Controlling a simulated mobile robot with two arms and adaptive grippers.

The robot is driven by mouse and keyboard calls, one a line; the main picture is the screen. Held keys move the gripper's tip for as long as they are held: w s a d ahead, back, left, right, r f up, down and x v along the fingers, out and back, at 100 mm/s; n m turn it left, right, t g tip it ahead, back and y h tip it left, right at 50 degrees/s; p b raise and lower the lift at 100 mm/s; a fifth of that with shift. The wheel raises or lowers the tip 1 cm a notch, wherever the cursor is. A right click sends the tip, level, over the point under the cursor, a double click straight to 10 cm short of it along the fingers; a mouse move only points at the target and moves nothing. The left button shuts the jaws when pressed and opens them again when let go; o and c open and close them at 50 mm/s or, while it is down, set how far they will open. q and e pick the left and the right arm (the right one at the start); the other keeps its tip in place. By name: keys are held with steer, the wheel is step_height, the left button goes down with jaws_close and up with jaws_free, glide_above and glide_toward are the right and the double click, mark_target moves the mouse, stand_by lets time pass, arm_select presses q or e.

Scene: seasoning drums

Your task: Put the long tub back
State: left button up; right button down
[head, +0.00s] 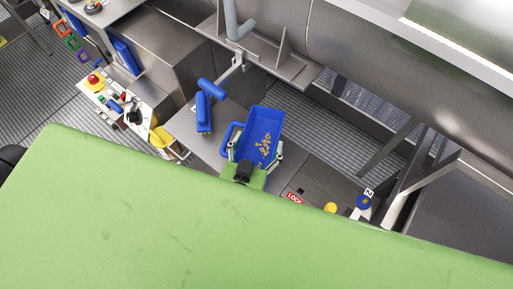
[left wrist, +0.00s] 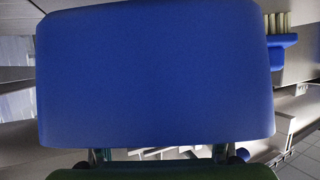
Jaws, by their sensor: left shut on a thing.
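The long tub (head: 264,122) is blue and open-topped, with small yellow-brown pieces lying inside it. A blue loop handle (head: 226,137) shows at its left side. My left gripper (head: 256,155) is shut on the tub, with a finger at either side of its near end. In the left wrist view the tub's plain blue face (left wrist: 155,75) fills most of the picture and hides what lies behind it. I cannot tell whether the tub touches the grey surface below it. My right gripper is not in view.
A white control panel (head: 117,103) with a red button stands further left. A steel bracket (head: 285,68) overhangs behind. A blue knob (head: 363,202) is at right.

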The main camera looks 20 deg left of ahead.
mark_target(257, 147)
arm_select(q)
steer(key=f, duration=0.1)
steer(key=f+b, duration=0.2)
steer(key=shift+w+a+f, duration=0.25)
steer(key=shift+w+a, duration=0.05)
steer(key=shift+a, duration=0.05)
steer(key=shift+f+b, duration=0.15)
steer(key=shift+b, duration=0.15)
steer(key=shift+f, duration=0.1)
steer(key=o, duration=1.2)
steer(key=shift+o, duration=0.2)
